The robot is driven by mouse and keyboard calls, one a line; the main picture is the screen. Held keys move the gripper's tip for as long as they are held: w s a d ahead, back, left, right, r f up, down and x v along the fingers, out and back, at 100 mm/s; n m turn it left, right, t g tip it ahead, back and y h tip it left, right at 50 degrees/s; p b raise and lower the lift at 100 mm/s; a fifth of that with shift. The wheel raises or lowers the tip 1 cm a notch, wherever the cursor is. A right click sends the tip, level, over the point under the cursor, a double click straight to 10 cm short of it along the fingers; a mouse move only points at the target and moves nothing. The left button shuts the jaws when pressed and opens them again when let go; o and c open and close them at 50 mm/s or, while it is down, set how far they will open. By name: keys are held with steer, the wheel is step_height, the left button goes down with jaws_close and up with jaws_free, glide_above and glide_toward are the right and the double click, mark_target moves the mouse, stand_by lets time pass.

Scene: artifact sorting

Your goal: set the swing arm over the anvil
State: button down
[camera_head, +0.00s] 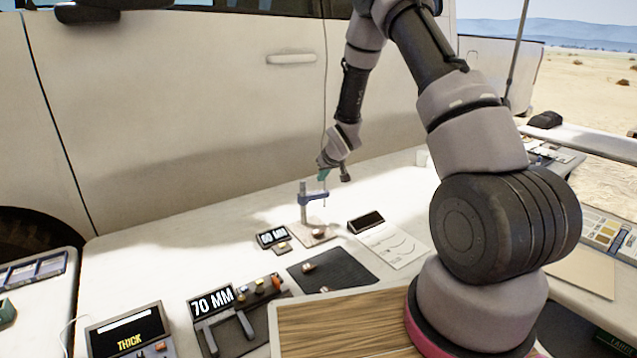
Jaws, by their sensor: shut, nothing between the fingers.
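The gauge stand has a grey post (303,211) on a pale base (309,240). A blue swing arm (314,197) reaches from the post toward the right, and a thin dark rod hangs from its outer end. A small brownish piece (317,232) sits on the base under the arm's side; I cannot tell whether it is the anvil or something on it. My gripper (323,176), with teal at its fingers, is shut and empty just above the swing arm's outer end. I cannot tell whether it touches the arm.
Small displays (272,237) and (366,221) flank the stand. In front are a dark mat (345,275) with small pieces, a paper sheet (398,247), a "70 MM" display (212,301) and a "THICK" box (130,335). The vehicle's side (180,120) stands behind the table.

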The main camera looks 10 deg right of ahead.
mark_target(318, 195)
steer(key=x, duration=0.9)
steer(key=shift+s, duration=0.1)
steer(key=shift+m, duration=0.3)
steer(key=shift+s+m+h, duration=0.1)
steer(key=shift+m+h, duration=0.2)
steer(key=shift+h, duration=0.1)
